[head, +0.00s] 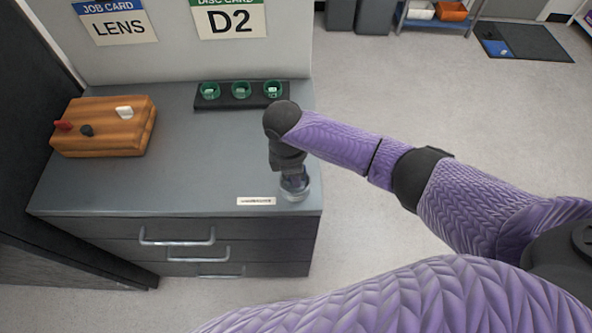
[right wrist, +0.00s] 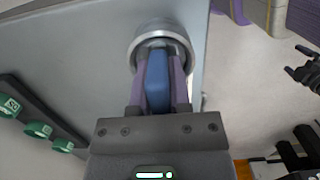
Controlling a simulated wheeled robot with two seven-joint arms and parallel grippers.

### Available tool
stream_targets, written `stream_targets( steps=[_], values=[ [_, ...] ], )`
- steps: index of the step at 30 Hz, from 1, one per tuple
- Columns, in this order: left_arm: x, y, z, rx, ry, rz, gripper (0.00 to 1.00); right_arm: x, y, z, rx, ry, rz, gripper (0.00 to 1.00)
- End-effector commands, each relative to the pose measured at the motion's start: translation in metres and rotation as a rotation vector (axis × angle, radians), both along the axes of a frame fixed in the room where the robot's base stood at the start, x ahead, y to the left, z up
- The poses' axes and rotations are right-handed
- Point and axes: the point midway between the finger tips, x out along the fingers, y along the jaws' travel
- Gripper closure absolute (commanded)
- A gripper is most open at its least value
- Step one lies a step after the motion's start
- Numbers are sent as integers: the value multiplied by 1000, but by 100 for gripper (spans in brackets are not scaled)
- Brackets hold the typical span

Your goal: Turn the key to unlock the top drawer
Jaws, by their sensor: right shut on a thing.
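The grey cabinet (head: 190,170) has a stack of drawers at its front; the top drawer (head: 180,233) looks closed. A round metal lock ring (right wrist: 163,45) sits on the cabinet top near its front right corner, and it also shows in the head view (head: 295,190). My right gripper (right wrist: 158,82) points down over it, shut on the blue key (right wrist: 157,84), with a finger on each side. The key's lower end is hidden inside the ring. My left gripper (right wrist: 296,65) shows small at the right edge of the right wrist view, fingers apart and empty.
A wooden block (head: 105,128) with small red, black and white pieces is at the left of the cabinet top. A black rack (head: 240,102) with green-ringed discs stands at the back. A white label (head: 257,201) lies left of the lock.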

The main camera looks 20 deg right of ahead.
Motion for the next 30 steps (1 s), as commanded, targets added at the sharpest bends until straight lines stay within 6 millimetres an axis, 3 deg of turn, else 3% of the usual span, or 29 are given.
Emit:
stream_targets(
  steps=[7, 14, 21, 30],
  values=[
    [0, -7, 2, -10, 0, 3, 0, 0, 0, 1, 0, 1, -12, 100],
    [1, -9, 15, -14, -2, 4, 0, -1, 0, 2, 1, 2, -164, 100],
    [1, -6, 21, -9, -4, 2, 0, -1, 0, 1, 0, 2, -294, 100],
    [2, 2, 22, 3, -5, -1, 0, -1, 0, 0, 0, 2, -309, 100]
  ],
)
